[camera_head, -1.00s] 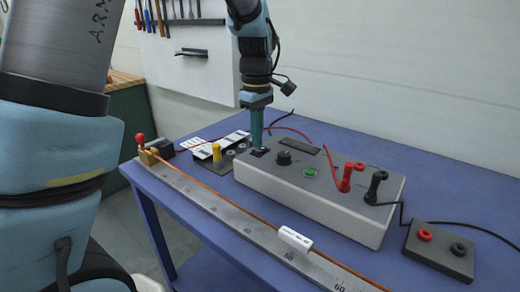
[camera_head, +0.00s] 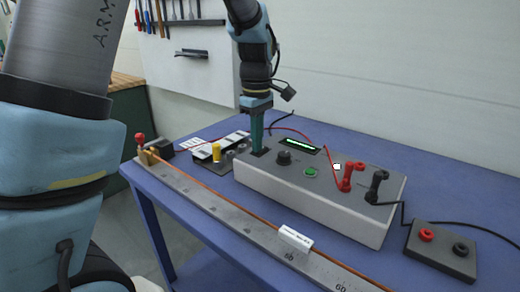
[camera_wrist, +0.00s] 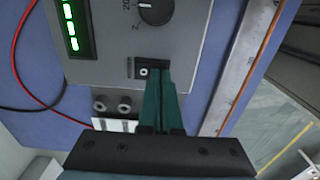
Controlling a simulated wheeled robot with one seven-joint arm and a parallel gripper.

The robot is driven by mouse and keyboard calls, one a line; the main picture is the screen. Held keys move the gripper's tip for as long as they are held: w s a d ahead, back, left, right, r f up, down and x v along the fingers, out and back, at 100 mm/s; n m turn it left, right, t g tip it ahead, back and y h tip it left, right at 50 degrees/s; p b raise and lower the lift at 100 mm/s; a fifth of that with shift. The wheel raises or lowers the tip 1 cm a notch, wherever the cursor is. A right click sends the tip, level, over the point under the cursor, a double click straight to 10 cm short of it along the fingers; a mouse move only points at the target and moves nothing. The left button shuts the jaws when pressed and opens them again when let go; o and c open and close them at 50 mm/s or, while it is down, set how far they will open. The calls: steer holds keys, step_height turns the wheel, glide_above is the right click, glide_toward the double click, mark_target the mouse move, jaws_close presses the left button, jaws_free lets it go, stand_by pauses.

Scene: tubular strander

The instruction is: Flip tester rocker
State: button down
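The tester (camera_head: 310,200) is a light grey box with a dark top panel on the blue table. Its rocker (camera_wrist: 144,71) is a small black switch with a white mark, at the panel's end below the knob in the wrist view. The tester's display (camera_head: 300,145) is lit green, and it also shows in the wrist view (camera_wrist: 71,27). My gripper (camera_head: 257,148) points down at the rocker end of the panel. Its green fingers (camera_wrist: 160,80) are shut together with nothing between them. Their tips are at the rocker and partly cover it; I cannot tell whether they touch.
A black knob (camera_head: 284,158), a green button (camera_head: 311,172), and red (camera_head: 348,176) and black (camera_head: 377,187) plugs stand on the panel. A ruler bar (camera_head: 235,218) with a copper rod runs along the table front. A terminal box (camera_head: 440,250) lies right.

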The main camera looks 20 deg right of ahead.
step_height(320, 180, up, 7)
steer(key=p, duration=0.6)
stand_by(0.4)
